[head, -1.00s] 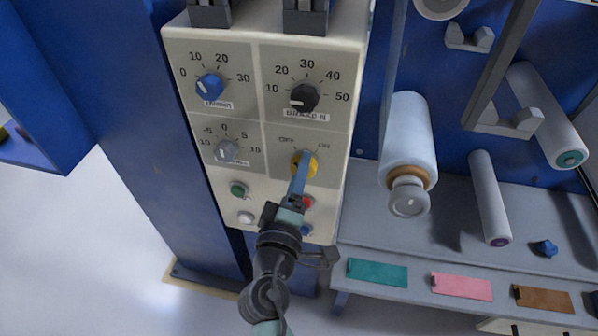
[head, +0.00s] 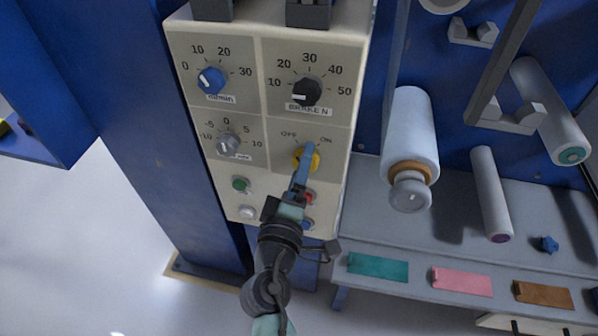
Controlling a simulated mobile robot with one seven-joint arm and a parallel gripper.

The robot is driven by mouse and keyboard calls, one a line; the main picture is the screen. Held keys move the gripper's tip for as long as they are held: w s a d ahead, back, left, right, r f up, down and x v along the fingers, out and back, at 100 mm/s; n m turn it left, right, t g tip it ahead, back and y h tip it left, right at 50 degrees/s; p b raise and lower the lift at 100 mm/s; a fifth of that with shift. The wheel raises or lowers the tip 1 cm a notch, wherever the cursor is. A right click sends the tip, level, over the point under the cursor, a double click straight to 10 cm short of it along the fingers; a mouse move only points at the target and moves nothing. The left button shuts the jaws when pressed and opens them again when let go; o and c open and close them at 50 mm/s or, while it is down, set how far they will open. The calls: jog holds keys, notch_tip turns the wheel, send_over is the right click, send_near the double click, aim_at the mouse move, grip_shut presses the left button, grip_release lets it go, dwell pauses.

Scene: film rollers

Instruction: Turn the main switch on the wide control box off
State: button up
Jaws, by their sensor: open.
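The wide control box (head: 262,122) is a cream panel on a blue column. Its main switch (head: 315,160) is a yellow round base at the lower right of the dials, with OFF printed at its upper left and ON at its upper right. My gripper (head: 306,155) reaches up from below and its blue fingers are at the switch, in front of it. The fingers are open. They hide the switch's handle, so I cannot tell which way it points or whether they touch it.
A blue dial (head: 212,81), a black brake dial (head: 306,92) and a grey dial (head: 229,145) surround the switch. A green button (head: 240,184), a white button (head: 247,212) and a red button (head: 309,196) lie below. A film roll (head: 411,135) stands to the right.

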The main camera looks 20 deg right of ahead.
jog(key=b+v, duration=0.1)
jog(key=v, duration=1.2)
jog(key=shift+b, duration=0.35)
jog(key=w+a+r+m+t+y, duration=0.1)
jog(key=w+r+m+t, duration=0.2)
jog(key=r, duration=0.8)
jog(key=w+a+r+m+t+y, duration=0.1)
jog(key=w+r+m, duration=0.3)
jog(key=r, duration=0.7)
jog(key=s+a+r+t+y, duration=0.2)
jog(key=s+r+t+y, duration=0.1)
jog(key=r, duration=0.5)
jog(key=s+a+r+m+t+y, duration=0.1)
jog(key=s+a+r+t+y, duration=0.1)
jog(key=r, duration=0.6)
jog(key=s+a+r+t+y, duration=0.2)
jog(key=s+r+t+y, duration=0.1)
jog(key=r, duration=0.5)
notch_tip(320, 180, up, 18)
jog(key=p, duration=1.7)
jog(key=shift+s+a+f+p, duration=0.2)
jog(key=shift+s+a+p, duration=0.05)
jog(key=shift+a+p, duration=0.05)
